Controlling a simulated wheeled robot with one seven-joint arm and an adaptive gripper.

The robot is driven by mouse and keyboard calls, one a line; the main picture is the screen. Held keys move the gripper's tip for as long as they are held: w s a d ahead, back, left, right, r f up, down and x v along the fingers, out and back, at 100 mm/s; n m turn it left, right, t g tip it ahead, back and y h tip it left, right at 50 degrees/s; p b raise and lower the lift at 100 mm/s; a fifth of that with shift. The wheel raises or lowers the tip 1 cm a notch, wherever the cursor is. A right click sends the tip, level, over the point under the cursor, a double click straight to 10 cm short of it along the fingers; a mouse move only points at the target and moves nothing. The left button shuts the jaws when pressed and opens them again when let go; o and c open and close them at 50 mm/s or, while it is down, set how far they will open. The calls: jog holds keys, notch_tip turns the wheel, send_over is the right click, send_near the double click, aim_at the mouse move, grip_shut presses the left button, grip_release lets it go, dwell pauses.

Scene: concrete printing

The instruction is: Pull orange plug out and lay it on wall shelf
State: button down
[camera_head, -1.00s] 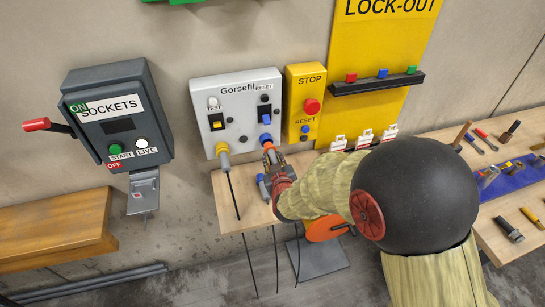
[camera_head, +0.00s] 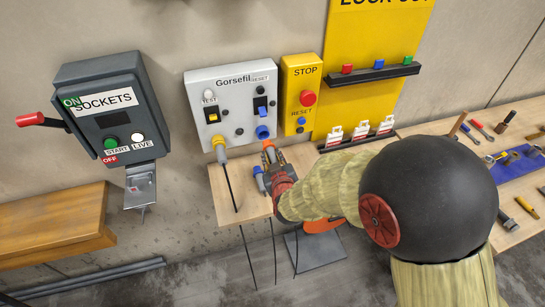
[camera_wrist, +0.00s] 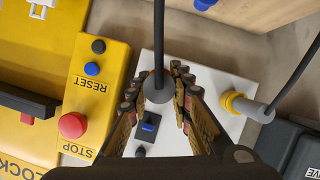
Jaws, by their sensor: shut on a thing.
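The orange plug (camera_head: 268,145) is held in my gripper (camera_head: 272,160) just in front of the Gorsefil box, below its blue socket (camera_head: 262,132). A small gap shows between plug and socket. In the wrist view my gripper (camera_wrist: 160,95) is closed around the plug's grey rear body (camera_wrist: 158,92), with its black cable running up.
A yellow plug (camera_head: 219,145) sits in the box's left socket, its cable hanging past the shelf. A yellow stop box (camera_head: 300,85) and lock-out board (camera_head: 350,95) are at right. The shelf's left part is mostly clear, apart from cables.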

jog(key=s, duration=0.2)
jog(key=s+d, duration=0.1)
jog(key=s, duration=0.2)
jog(key=shift+s+d, duration=0.3)
jog(key=shift+s, duration=0.05)
dwell(0.4)
jog(key=w+d+b, duration=0.2)
jog(key=d+b, duration=0.1)
jog(key=d, duration=0.5)
jog(key=shift+w, duration=0.2)
dwell(0.4)
jog(key=shift+d, duration=0.1)
jog(key=shift+f+b, duration=4.95)
jog(key=shift+f, duration=0.1)
jog(key=shift+w, duration=0.1)
jog(key=shift+w+a+b, duration=0.25)
jog(key=shift+w+b, duration=0.05)
jog(key=shift+w, duration=0.45)
jog(key=shift+w+a+b, duration=0.2)
jog(key=shift+w+b, duration=0.05)
jog(key=shift+w, duration=0.55)
jog(key=shift+w+a+b, duration=0.25)
jog(key=shift+w+b, duration=0.05)
jog(key=shift+w, duration=0.45)
